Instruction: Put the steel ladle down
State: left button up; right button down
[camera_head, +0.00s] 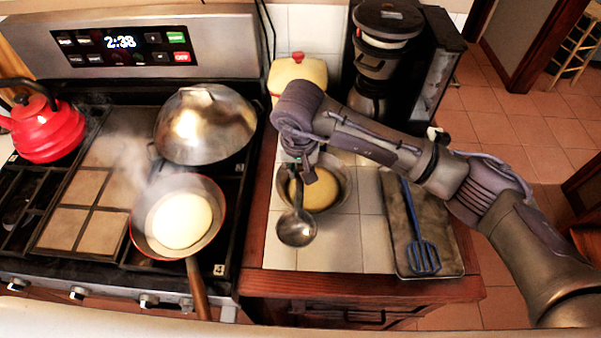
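The steel ladle (297,229) hangs upright below my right gripper (301,172), with its round cup low and its handle going up to the fingers. My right arm comes in from the right over the counter, and the gripper appears shut on the top of the handle. The cup shows in front of a metal bowl (345,189) of yellow batter, over the white tiles. I cannot tell whether the cup touches the tiles. My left gripper is not in view.
A blue slotted spatula (424,257) lies on a grey tray (448,262) at right. A steaming pan (219,197) with a pancake sits on the stove. A domed wok lid (205,127), red kettle (45,130) and coffee maker (387,40) stand behind. Tiles (335,250) between ladle and tray are clear.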

aim_at(300, 180)
notch_tip(300, 180, down, 2)
jog(key=shift+f+p, duration=0.25)
jog(key=shift+p, duration=0.35)
jog(key=shift+d+f, duration=0.1)
jog(key=shift+f, duration=0.25)
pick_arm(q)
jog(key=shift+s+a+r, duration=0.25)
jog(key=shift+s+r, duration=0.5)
pick_arm(e)
jog(key=shift+f, duration=0.1)
jog(key=shift+f+b, duration=0.3)
jog(key=shift+b, duration=0.2)
jog(key=c, duration=1)
grip_release()
jog(key=shift+r, duration=0.1)
jog(key=shift+c, duration=0.2)
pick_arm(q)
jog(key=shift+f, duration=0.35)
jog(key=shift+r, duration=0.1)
